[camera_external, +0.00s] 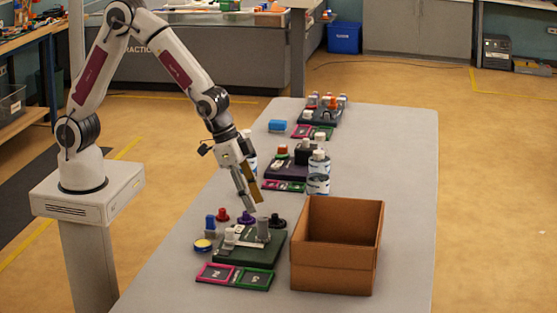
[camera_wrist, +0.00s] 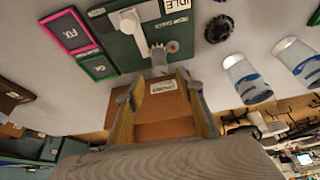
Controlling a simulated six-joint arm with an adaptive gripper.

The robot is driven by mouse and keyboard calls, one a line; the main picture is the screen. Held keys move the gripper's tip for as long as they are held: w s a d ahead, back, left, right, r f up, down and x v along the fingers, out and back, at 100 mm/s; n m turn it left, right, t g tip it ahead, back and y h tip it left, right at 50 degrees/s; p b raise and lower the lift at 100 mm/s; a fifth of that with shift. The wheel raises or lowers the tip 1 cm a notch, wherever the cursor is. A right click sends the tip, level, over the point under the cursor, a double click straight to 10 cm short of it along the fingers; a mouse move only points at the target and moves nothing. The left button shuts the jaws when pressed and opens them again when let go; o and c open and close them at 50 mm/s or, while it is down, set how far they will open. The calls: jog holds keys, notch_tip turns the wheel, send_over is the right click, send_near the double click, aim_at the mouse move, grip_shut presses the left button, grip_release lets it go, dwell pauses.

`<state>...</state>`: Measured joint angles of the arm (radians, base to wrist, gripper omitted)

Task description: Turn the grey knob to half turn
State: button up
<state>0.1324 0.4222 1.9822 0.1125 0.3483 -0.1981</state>
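A dark green board (camera_external: 240,256) lies on the table, and its edge also shows in the wrist view (camera_wrist: 112,45). An upright grey piece (camera_external: 263,229), which looks like the grey knob, stands at the board's right side. In the wrist view a grey piece (camera_wrist: 158,60) with a small orange mark shows just beyond my fingertips; its turn setting cannot be read. My gripper (camera_external: 247,207) points down above the board's back edge, apart from the grey piece. In the wrist view its two fingers (camera_wrist: 160,98) are spread with nothing held between them.
An open cardboard box (camera_external: 337,283) stands right of the board. Blue, red, purple and black pieces (camera_external: 246,217) stand near the board's back and left. Pink and green frames (camera_external: 235,276) lie in front. White bottles (camera_external: 318,178) and other boards are farther back. The table's right side is clear.

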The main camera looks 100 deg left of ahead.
aim_at(262, 218)
jog(key=shift+x, duration=2.65)
grip_shut()
